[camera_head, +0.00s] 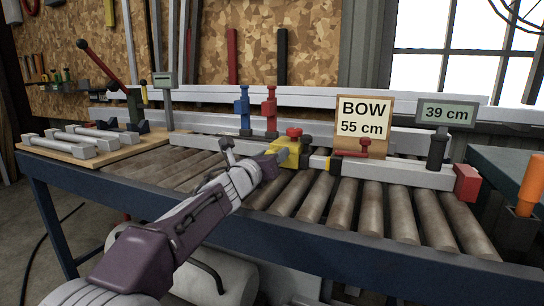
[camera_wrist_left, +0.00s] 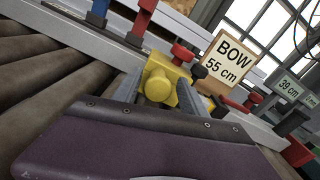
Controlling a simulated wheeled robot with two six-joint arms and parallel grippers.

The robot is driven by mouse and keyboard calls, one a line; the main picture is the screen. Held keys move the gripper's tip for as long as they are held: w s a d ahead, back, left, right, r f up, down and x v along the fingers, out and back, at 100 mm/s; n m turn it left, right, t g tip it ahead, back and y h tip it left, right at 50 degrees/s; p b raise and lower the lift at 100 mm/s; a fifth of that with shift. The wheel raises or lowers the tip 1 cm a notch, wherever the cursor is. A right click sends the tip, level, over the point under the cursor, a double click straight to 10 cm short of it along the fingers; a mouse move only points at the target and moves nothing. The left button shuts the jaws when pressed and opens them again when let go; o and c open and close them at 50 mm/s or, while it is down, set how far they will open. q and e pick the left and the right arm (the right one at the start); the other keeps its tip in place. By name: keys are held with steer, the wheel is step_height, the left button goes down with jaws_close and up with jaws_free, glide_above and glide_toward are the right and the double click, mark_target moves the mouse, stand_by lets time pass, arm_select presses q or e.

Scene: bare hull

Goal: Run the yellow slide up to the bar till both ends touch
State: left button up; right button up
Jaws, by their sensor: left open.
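The yellow slide (camera_head: 287,157) has a red knob on top and sits on the roller bench near the middle. My left gripper (camera_head: 262,158) is open at its left side. In the left wrist view the open fingers of my left gripper (camera_wrist_left: 158,96) stand on both sides of the yellow slide (camera_wrist_left: 160,78). I cannot tell whether they touch it. A long grey bar (camera_head: 400,173) lies along the rollers to the right of the slide, its right end against a red block (camera_head: 467,184). Contact at the bar's left end is unclear. My right gripper is not in view.
A card reading BOW 55 cm (camera_head: 362,119) and a display reading 39 cm (camera_head: 446,113) stand behind the bar. Blue (camera_head: 243,111) and red (camera_head: 270,109) clamps stand behind the slide. A wooden board with grey bars (camera_head: 75,145) lies left. The front rollers (camera_head: 372,208) are clear.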

arm_select(q)
steer(key=b+v, duration=0.1)
steer(key=v, duration=0.6)
steer(key=shift+s+a+r, duration=0.1)
steer(key=shift+s, duration=0.15)
steer(key=shift+v, duration=0.75)
